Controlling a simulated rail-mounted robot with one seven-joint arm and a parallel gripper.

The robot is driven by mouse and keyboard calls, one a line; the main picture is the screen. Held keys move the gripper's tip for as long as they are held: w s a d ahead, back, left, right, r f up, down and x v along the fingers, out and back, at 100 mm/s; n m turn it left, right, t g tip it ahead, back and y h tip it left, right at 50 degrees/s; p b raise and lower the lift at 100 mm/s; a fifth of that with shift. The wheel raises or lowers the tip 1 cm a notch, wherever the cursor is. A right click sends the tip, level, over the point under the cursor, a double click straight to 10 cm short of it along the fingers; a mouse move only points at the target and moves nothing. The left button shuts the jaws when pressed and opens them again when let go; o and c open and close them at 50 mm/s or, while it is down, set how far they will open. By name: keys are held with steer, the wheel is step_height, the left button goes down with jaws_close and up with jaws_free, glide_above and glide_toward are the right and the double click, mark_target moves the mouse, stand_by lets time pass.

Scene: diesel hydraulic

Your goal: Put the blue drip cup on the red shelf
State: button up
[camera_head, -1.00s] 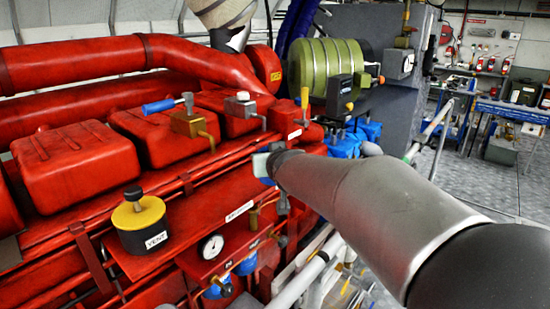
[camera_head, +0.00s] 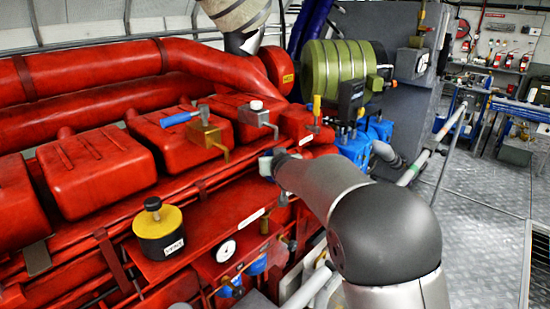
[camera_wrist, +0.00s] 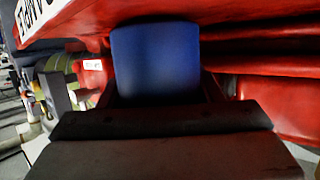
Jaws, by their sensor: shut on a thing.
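The blue drip cup (camera_wrist: 155,62) fills the upper middle of the wrist view. My gripper (camera_wrist: 161,98) is shut on it, with dark jaw parts beside and below the cup. Red surfaces lie close behind and around the cup; I cannot tell whether it touches them. In the head view, the red shelf (camera_head: 205,222) runs along the front of the engine. My arm's end reaches the engine side near the shelf's far right end. The jaws and the held cup cannot be made out there.
A black and yellow vent cap (camera_head: 158,228) stands on the shelf's left part. A gauge (camera_head: 226,251) and blue bowls (camera_head: 258,264) sit below its front. A blue-handled valve (camera_head: 190,120) and a green cylinder (camera_head: 333,66) are above and behind.

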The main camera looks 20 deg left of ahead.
steer(key=shift+f, duration=0.1)
steer(key=shift+f+b, duration=0.1)
steer(key=shift+b, duration=0.2)
steer(key=o, duration=1)
steer(key=shift+c, duration=0.2)
steer(key=shift+r+p, duration=0.35)
steer(key=shift+p, duration=0.1)
steer(key=b+v, duration=0.3)
steer(key=v, duration=0.7)
steer(key=shift+s+b, duration=0.3)
steer(key=shift+s, duration=0.1)
steer(key=shift+s+d+r, duration=0.2)
steer(key=shift+s+d, duration=0.25)
